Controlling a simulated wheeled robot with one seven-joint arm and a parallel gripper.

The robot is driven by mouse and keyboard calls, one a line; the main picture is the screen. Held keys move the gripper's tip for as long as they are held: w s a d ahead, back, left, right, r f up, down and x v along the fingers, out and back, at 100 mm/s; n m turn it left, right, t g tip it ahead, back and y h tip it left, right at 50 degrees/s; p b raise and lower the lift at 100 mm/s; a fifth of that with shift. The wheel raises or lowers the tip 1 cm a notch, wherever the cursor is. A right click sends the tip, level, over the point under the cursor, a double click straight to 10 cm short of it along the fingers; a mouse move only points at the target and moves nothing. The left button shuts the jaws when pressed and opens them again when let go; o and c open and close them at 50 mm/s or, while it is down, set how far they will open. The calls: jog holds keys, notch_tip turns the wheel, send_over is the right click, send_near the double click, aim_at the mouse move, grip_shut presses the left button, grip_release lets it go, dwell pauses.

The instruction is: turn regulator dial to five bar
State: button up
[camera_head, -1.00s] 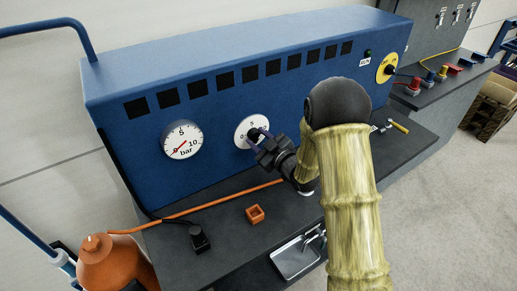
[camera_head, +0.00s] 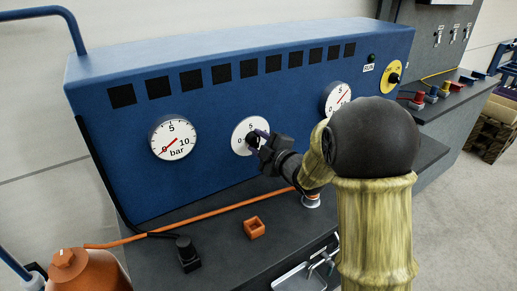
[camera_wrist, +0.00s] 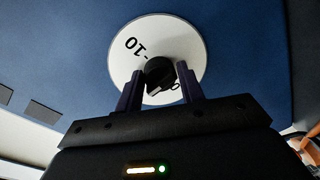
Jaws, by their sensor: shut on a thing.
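The regulator dial (camera_head: 238,135) is a white round plate with 0 and 5 visible on the blue panel, with a dark knob at its middle. My gripper (camera_head: 258,142) reaches it from the right and is shut on the knob. In the wrist view the knob (camera_wrist: 158,73) sits between my two fingers (camera_wrist: 160,88), with 10 readable upside down on the plate (camera_wrist: 178,35). My gripper hides part of the scale, and I cannot tell where the knob points. The left gauge (camera_head: 173,139), marked 5, 10 and bar, has its red needle near 0.
A second gauge (camera_head: 337,98) is partly hidden behind my arm. An orange block (camera_head: 254,228), a black fitting (camera_head: 188,254) and an orange hose (camera_head: 215,214) lie on the dark bench. An orange cylinder (camera_head: 85,272) stands lower left.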

jog(key=shift+o, duration=0.2)
jog(key=shift+w+r, duration=0.1)
jog(key=shift+r, duration=0.15)
jog(key=o, duration=0.9)
jog(key=shift+f, duration=0.1)
jog(key=shift+d, duration=0.1)
jog(key=b+v, duration=0.2)
jog(key=v, duration=1.5)
jog(key=shift+s+b, duration=0.3)
jog(key=shift+b, duration=0.05)
jog(key=shift+f, duration=0.1)
